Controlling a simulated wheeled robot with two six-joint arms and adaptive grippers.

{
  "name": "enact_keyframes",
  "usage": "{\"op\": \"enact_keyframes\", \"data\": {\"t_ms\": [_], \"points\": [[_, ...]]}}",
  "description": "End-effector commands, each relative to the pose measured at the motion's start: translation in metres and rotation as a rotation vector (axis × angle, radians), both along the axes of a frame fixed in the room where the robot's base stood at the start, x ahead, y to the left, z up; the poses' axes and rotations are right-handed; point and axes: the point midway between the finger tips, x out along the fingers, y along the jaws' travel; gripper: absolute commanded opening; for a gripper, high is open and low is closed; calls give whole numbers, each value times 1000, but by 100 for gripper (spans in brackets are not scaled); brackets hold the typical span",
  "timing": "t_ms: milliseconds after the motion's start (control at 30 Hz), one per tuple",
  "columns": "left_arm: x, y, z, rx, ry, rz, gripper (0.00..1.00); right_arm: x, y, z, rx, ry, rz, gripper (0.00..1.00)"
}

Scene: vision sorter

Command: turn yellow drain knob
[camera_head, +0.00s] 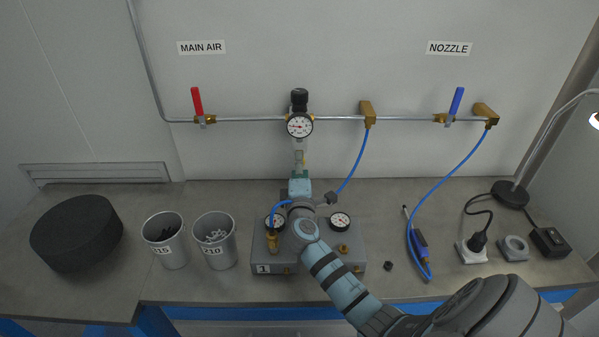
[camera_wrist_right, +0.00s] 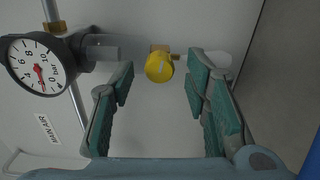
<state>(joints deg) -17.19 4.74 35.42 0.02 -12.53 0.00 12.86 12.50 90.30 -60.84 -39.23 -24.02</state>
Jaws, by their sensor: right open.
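The yellow drain knob (camera_wrist_right: 159,66) shows in the right wrist view, at the upper middle, on a brass fitting against the pale wall. My right gripper (camera_wrist_right: 160,84) is open, with one teal-padded finger on each side of the knob and a clear gap to both. Nothing is held. In the head view my right arm reaches up from the bottom right, and its gripper (camera_head: 300,187) is just below the filter bowl under the round pressure gauge (camera_head: 299,125). The knob is too small to make out clearly there. My left gripper is not in view.
A red-handled valve (camera_head: 197,102) and a blue-handled valve (camera_head: 456,101) sit on the wall pipe. Below my right arm stands a grey block (camera_head: 262,267) with gauges and a blue hose. Two grey cups (camera_head: 168,256) and a black cylinder (camera_head: 77,232) stand at left.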

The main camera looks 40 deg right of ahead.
Motion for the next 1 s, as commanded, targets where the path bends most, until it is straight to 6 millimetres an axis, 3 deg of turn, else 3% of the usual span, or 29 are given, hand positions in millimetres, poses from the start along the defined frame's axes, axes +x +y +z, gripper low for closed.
{"op": "enact_keyframes", "data": {"t_ms": [167,400,500,1000], "points": [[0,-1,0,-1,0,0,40,-22,17,-1,3,0,1,43],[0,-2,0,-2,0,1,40,-74,57,-2,5,2,0,43],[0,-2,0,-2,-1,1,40,-88,68,-1,4,2,1,43],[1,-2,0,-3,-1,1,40,-94,73,0,1,1,1,43]]}}
